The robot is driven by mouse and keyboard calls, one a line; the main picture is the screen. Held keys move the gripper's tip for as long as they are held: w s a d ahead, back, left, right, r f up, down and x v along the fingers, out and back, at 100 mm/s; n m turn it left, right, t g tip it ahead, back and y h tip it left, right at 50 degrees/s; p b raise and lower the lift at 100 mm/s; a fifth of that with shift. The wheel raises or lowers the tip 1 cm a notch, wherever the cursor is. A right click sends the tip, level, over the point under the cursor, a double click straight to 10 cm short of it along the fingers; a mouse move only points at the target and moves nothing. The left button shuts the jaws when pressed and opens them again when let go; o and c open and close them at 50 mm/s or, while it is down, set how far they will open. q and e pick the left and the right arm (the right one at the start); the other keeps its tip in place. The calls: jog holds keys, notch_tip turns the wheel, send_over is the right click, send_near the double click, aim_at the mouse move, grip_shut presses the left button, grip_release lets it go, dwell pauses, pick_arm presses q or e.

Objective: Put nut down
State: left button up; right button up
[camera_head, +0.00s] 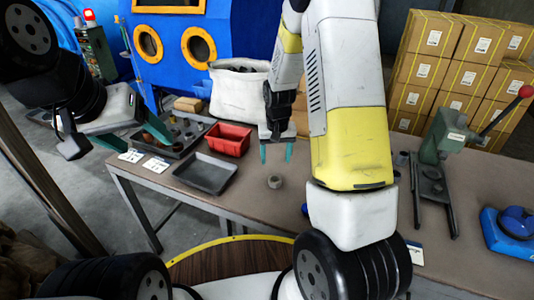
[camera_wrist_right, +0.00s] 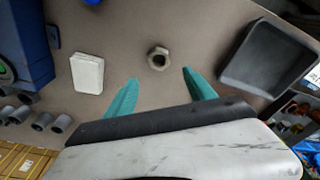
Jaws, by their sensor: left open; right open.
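A grey metal nut (camera_head: 275,182) lies on the brown table top (camera_head: 240,205). In the right wrist view the nut (camera_wrist_right: 158,58) shows its round hole and sits just beyond the gap between my fingertips, touching neither. My right gripper (camera_head: 276,153) points down with its teal fingers apart and empty, above and slightly behind the nut in the head view. It also shows in the right wrist view (camera_wrist_right: 161,76). My left gripper (camera_head: 97,122) is at the far left, away from the nut, with its fingers apart and nothing seen between them.
A dark empty tray (camera_head: 206,174) and a red bin (camera_head: 228,139) stand left of the nut. A white sack (camera_head: 240,92) stands behind. A green press (camera_head: 445,135) and a blue device (camera_head: 512,222) are at the right. The table around the nut is clear.

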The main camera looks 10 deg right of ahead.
jog(key=s+a+r+t+y, duration=0.1)
jog(key=s+r, duration=0.4)
jog(key=r, duration=0.4)
jog(key=s+r+t, duration=0.1)
jog(key=s+r, duration=0.3)
jog(key=r, duration=0.6)
jog(key=s+r+t, duration=0.1)
jog(key=s+r, duration=0.3)
jog(key=s, duration=0.3)
jog(key=s+a+r+n+t+y, duration=0.1)
jog(key=s+r, duration=0.3)
jog(key=s, duration=0.3)
jog(key=shift+s+t, duration=0.15)
jog(key=shift+t, duration=0.25)
